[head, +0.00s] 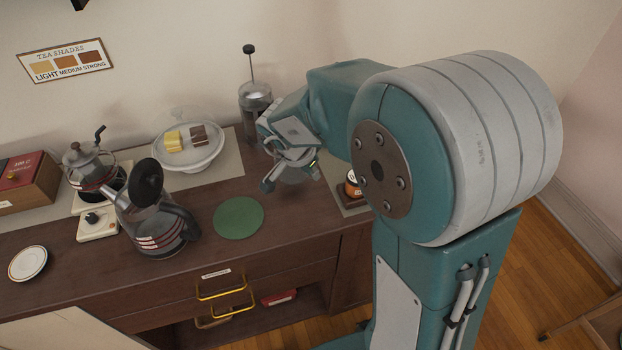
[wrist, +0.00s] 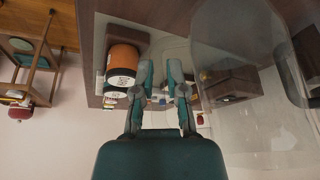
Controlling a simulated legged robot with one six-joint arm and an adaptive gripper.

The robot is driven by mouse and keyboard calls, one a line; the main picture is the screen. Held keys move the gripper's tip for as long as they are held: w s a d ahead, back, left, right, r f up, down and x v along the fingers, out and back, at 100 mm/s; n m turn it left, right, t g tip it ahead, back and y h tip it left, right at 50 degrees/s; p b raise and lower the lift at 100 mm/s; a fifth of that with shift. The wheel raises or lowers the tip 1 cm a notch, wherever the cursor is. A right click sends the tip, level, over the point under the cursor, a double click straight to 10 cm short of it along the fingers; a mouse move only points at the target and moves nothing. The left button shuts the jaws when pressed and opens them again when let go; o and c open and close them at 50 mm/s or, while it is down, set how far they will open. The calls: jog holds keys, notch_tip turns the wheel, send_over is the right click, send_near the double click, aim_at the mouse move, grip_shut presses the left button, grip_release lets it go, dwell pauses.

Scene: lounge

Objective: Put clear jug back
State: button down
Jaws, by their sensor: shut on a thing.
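My gripper (head: 291,178) is at the back right of the sideboard, in front of the glass plunger pot (head: 255,98). In the wrist view my gripper (wrist: 164,72) has its two fingers close together, shut on a part of the clear jug. A large see-through glass shape, which looks like the clear jug (wrist: 238,40), fills the right of that view beside the fingers. The exact grip point and the jug's base are hard to make out. In the head view my gripper mostly hides the jug.
An orange-banded jar (head: 352,185) stands right of my gripper. A green round mat (head: 238,217) lies bare on the sideboard (head: 200,262). A black-lidded glass pot (head: 158,232), a kettle (head: 88,165) and a domed cake plate (head: 190,157) stand left. A yellow-handled drawer (head: 222,283) is below.

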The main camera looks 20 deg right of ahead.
jog(key=shift+w+d+f, duration=0.1)
jog(key=shift+w+f, duration=0.15)
jog(key=shift+f, duration=1.55)
jog(key=c, duration=0.7)
grip_release()
jog(key=shift+f, duration=0.1)
